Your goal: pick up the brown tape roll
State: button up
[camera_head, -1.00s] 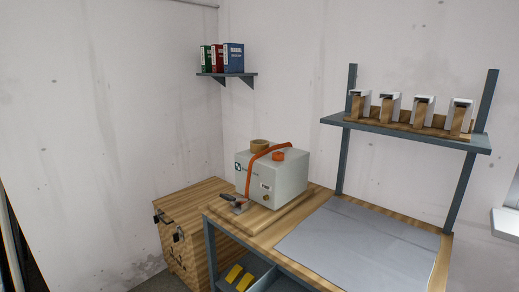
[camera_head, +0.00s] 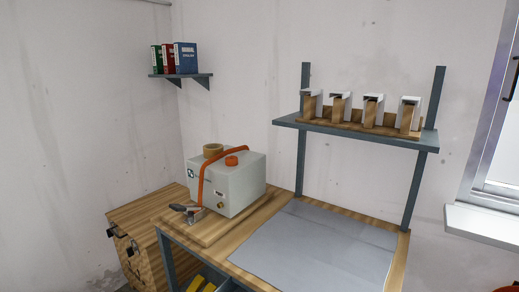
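The brown tape roll (camera_head: 213,150) sits on top of the grey box-shaped machine (camera_head: 238,186), near its back left edge. An orange hose or strap runs over the machine beside the roll, and an orange cap (camera_head: 231,160) is on the machine's top to the right of the roll. The roll is in plain view and nothing covers it. My gripper is not in view.
The machine stands on a wooden workbench (camera_head: 220,240) with a grey mat (camera_head: 315,246). A tool (camera_head: 187,209) lies in front of the machine. A wooden cabinet (camera_head: 135,221) stands left. A shelf (camera_head: 360,133) rises behind the bench; a binder shelf (camera_head: 182,76) hangs left.

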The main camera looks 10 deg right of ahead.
aim_at(210, 150)
jog(key=i+j+z, duration=0.15)
jog(key=z, duration=0.25)
jog(key=i+j+z, duration=0.1)
jog(key=j+z, duration=0.45)
jog(key=z, duration=0.2)
jog(key=i+j+z, duration=0.1)
jog(key=j+z, duration=0.25)
jog(key=j, duration=1.05)
jog(key=j+z, duration=0.35)
jog(key=j, duration=1.05)
